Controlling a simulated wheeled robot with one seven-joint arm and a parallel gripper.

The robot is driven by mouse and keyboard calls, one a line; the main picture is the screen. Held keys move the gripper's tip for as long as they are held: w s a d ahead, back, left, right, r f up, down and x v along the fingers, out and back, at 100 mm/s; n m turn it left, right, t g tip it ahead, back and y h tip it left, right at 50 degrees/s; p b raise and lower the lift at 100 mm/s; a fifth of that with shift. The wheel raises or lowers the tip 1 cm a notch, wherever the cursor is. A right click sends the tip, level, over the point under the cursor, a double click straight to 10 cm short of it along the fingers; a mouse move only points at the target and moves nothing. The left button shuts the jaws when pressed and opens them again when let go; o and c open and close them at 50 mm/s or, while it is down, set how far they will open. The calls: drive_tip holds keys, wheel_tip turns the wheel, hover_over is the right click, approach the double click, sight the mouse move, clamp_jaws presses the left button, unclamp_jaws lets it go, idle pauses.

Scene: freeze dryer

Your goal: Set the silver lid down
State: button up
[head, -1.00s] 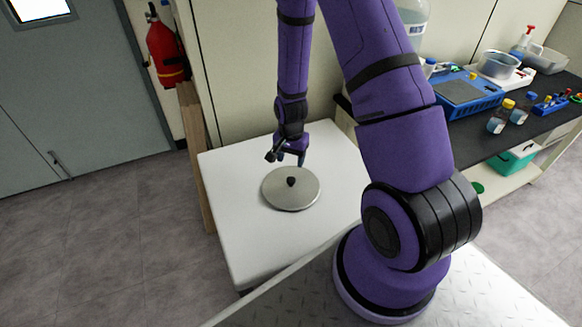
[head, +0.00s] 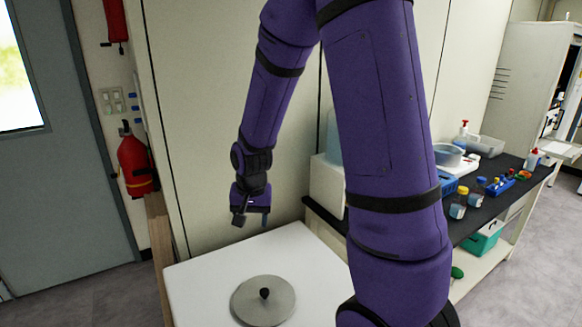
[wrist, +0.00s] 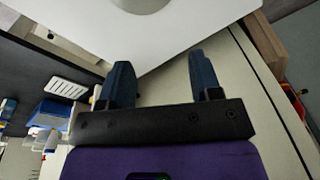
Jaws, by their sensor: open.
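The silver lid (head: 263,301) is a round flat disc with a small black knob. It lies flat on the white tabletop (head: 318,284) in the head view. In the wrist view only a part of the lid (wrist: 140,5) shows at the top edge. My gripper (head: 251,222) is above the table, behind the lid and apart from it. In the wrist view its two blue fingers (wrist: 160,75) stand wide apart with nothing between them.
A dark bench (head: 481,215) at the right holds bottles, a blue rack and tubs. A red fire extinguisher (head: 136,163) hangs at the left by the door. The wall stands close behind my gripper. The white tabletop around the lid is clear.

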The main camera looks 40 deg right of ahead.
drive_tip(key=s+a+r+n+t, duration=0.15)
drive_tip(key=s+r, duration=0.25)
drive_tip(key=r, duration=0.4)
drive_tip(key=s+a+r+n+t, duration=0.1)
drive_tip(key=s+a+r+n, duration=0.2)
drive_tip(key=r, duration=0.4)
drive_tip(key=s+r+n, duration=0.1)
drive_tip(key=s+r, duration=0.3)
drive_tip(key=s, duration=0.3)
drive_tip(key=s+r+n+t, duration=0.1)
drive_tip(key=s+r+n, duration=0.1)
drive_tip(key=s+r, duration=0.2)
drive_tip(key=s, duration=0.2)
drive_tip(key=shift+s+a, duration=0.4)
